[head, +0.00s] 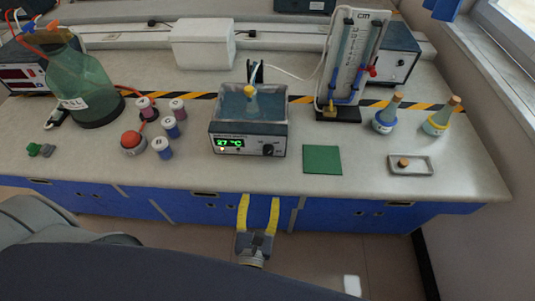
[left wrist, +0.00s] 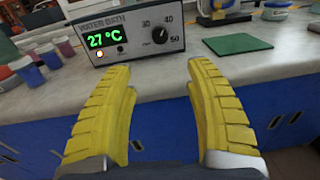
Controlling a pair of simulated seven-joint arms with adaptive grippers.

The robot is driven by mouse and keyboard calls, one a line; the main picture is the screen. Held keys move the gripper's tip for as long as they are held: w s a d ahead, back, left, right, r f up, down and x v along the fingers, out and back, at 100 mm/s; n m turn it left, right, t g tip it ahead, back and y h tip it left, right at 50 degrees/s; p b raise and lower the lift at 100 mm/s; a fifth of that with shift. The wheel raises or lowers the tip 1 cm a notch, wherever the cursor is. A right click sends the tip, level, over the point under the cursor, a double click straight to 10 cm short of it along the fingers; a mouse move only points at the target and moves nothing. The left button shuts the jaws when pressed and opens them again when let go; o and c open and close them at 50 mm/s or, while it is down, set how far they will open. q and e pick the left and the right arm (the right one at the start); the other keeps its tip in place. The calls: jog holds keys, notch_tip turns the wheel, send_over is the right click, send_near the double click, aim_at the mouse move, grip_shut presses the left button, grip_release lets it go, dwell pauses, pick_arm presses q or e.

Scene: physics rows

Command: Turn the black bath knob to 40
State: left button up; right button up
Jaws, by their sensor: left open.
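The water bath (head: 232,129) stands at the middle of the bench, with a green 27 °C display on its front panel. Its black knob (head: 267,149) is at the panel's right. In the left wrist view the black knob (left wrist: 159,35) sits among the marks 30, 40 and 50; I cannot tell exactly where its pointer stands. My left gripper (head: 259,199) has yellow fingers spread wide and empty, in front of the bench edge and apart from the knob. In the left wrist view the gripper (left wrist: 160,66) frames the knob from below. My right gripper is not in view.
A flask with a yellow neck (head: 251,98) sits in the bath. A green mat (head: 322,160) lies to the right, and several small jars (head: 172,128) stand to the left. The bench top (head: 250,174) just before the bath is clear.

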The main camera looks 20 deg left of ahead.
aim_at(268, 153)
pick_arm(q)
jog(key=w+a, duration=0.1)
jog(key=w, duration=0.4)
jog(key=w+a, duration=0.1)
jog(key=w, duration=1)
jog(key=shift+w+a, duration=0.25)
jog(key=shift+a, duration=0.15)
grip_shut()
